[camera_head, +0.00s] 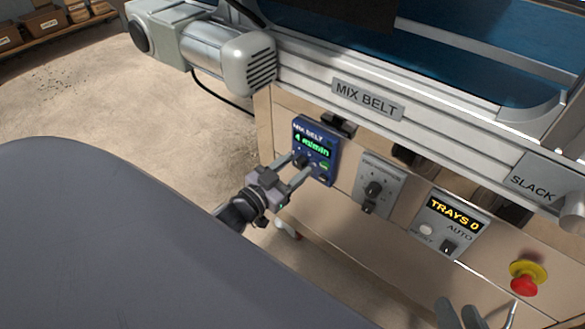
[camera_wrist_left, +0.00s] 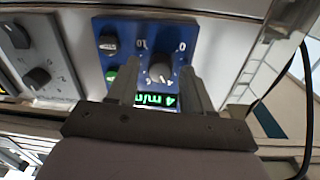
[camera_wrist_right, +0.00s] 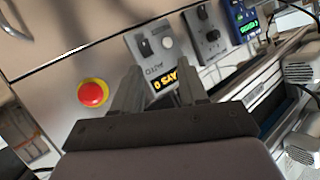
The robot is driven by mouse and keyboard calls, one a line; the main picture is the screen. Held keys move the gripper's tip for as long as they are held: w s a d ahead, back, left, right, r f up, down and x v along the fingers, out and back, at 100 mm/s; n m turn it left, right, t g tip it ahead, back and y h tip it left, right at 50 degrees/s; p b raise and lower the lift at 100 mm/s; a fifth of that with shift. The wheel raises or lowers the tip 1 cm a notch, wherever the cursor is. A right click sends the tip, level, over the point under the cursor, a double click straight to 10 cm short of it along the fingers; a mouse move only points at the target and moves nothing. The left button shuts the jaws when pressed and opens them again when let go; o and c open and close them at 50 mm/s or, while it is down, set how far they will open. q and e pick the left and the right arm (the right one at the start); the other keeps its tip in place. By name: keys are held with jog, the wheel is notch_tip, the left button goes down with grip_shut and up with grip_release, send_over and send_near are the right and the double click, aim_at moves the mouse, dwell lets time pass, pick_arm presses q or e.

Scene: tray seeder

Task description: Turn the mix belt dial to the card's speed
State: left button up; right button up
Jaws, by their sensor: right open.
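The blue mix belt box (camera_head: 327,148) hangs on the machine's front panel, and its green display reads 4 m/min. Its black dial (camera_wrist_left: 161,72) shows in the left wrist view, with a 0 to 10 scale around it. My left gripper (camera_head: 299,172) is at the box, its fingers apart on either side of the dial, with gaps visible beside it. In the left wrist view, the left gripper (camera_wrist_left: 161,75) partly covers the box face. My right gripper (camera_head: 478,314) is open and empty at the bottom right. I cannot make out a card with a speed.
To the right are a grey knob panel (camera_head: 381,187), a TRAYS 0 counter (camera_head: 452,222) and a red stop button (camera_head: 524,284) on yellow. The conveyor rail (camera_head: 300,84) runs above. A black cable hangs left of the panel. Open floor lies at the left.

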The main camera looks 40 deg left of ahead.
pick_arm(q)
grip_shut()
jog(key=shift+r+m+p, duration=0.15)
jog(key=shift+m+p, duration=0.25)
jog(key=shift+p, duration=0.05)
jog(key=shift+m+p, duration=0.65)
jog(key=shift+m, duration=0.35)
jog(key=shift+m+p, duration=0.4)
jog(key=shift+m, duration=0.9)
pick_arm(e)
jog(key=shift+s+d+r+h, duration=0.2)
jog(key=shift+d+h, duration=0.15)
jog(key=shift+d, duration=0.25)
jog(key=shift+s+d+r+h, duration=0.15)
jog(key=shift+d+h, duration=0.2)
jog(key=shift+d, duration=0.2)
pick_arm(q)
jog(key=shift+o, duration=1.3)
grip_release()
